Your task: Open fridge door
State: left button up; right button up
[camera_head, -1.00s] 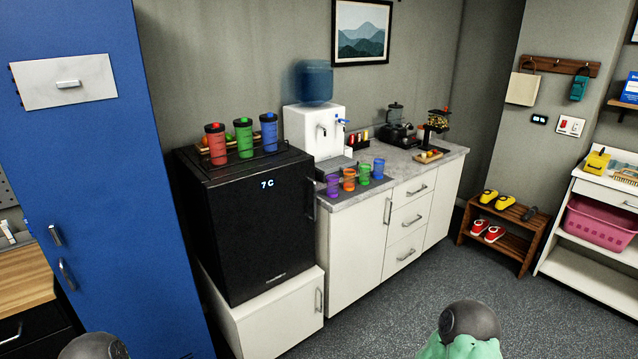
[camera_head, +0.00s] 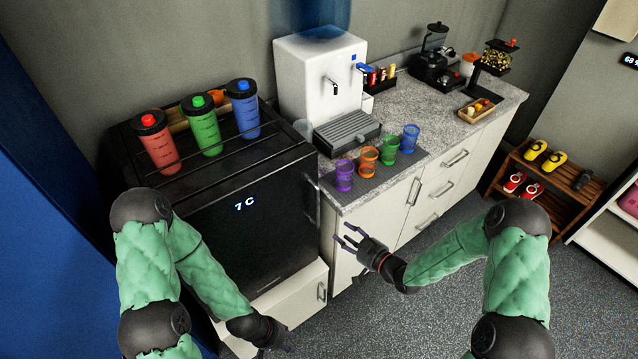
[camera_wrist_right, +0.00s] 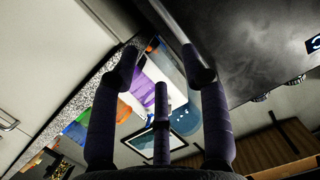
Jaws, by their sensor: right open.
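The black fridge (camera_head: 262,236) stands at the left of the counter, its door shut, with "7 C" on the front. Its slim vertical handle (camera_head: 318,203) is at the right edge of the door. My right gripper (camera_head: 347,238) is open and empty, just right of the handle, in front of the white cabinet. In the right wrist view the open fingers (camera_wrist_right: 168,75) point toward the fridge's dark door (camera_wrist_right: 255,45), with a bar, likely the handle, near the right fingertip. My left gripper (camera_head: 279,340) is low in front of the fridge's white base; its fingers are too dark to judge.
Red (camera_head: 157,144), green (camera_head: 201,126) and blue (camera_head: 244,108) bottles stand on the fridge. Several coloured cups (camera_head: 368,161) stand near the counter's front edge, above my right gripper. A water dispenser (camera_head: 322,80) is behind them.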

aim_at(319, 197)
notch_tip(319, 197, up, 9)
jog(key=w+a+n+y+p, duration=0.1)
jog(key=n+y+p, duration=0.1)
jog(key=n+y, duration=0.1)
pick_arm(q)
jog(key=shift+w+r+b, duration=0.2)
jog(key=shift+r+b, duration=0.4)
jog(key=shift+r, duration=0.3)
pick_arm(e)
jog(key=shift+t, duration=0.3)
jog(key=x, duration=1)
jog(key=shift+w+a+f, duration=0.15)
jog(key=shift+w+a, duration=0.05)
jog(key=shift+w, duration=0.05)
grip_shut()
